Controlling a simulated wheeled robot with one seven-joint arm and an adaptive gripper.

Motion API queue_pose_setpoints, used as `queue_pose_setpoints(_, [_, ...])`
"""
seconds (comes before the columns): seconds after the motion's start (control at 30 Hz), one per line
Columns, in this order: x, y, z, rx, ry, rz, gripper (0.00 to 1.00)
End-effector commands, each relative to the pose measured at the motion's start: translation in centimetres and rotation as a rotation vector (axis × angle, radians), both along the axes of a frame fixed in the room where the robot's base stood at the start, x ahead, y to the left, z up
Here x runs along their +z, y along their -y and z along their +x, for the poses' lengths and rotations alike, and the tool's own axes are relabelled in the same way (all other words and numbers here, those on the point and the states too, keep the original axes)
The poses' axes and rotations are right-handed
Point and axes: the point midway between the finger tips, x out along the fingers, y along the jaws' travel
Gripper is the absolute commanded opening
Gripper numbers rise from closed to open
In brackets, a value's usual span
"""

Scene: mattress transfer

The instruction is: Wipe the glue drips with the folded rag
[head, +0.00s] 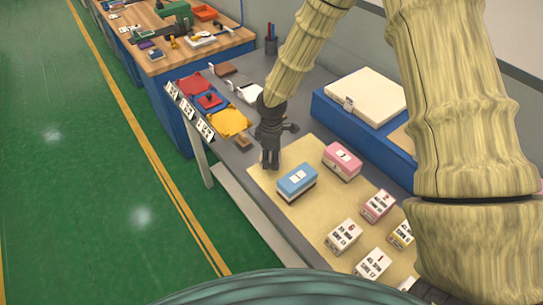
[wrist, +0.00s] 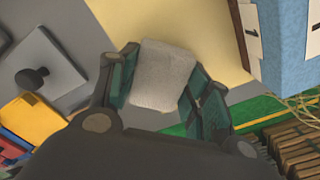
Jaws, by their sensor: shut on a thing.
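My gripper (head: 270,163) points down at the far left corner of the tan mat (head: 268,190). In the wrist view my gripper (wrist: 160,88) is shut on a pale grey-white folded rag (wrist: 162,74), which fills the gap between the two green-padded fingers. The rag cannot be made out in the head view, where the fingers hide it. I cannot make out any glue drips in either view. Whether the rag touches the surface, I cannot tell.
A blue box (head: 297,180) and a pink box (head: 342,161) stand on the mat close to my gripper, with several white labelled blocks nearer. Coloured squares, including a yellow one (head: 229,122), lie beyond. A blue platform (head: 333,113) bears a cream slab (head: 367,97).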

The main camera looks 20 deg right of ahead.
Motion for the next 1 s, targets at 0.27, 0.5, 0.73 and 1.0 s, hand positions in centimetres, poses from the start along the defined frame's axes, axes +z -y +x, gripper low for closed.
queue_pose_setpoints(0.27, [-0.3, 0.0, 0.0, 0.0, 0.0, 0.0, 0.29])
queue_pose_setpoints(0.5, [-0.6, 0.0, 0.0, 0.0, 0.0, 0.0, 0.29])
queue_pose_setpoints(0.73, [-1.0, 0.0, 0.0, 0.0, 0.0, 0.0, 0.29])
queue_pose_setpoints(1.0, [-1.4, 0.0, 0.0, 0.0, 0.0, 0.0, 0.29])
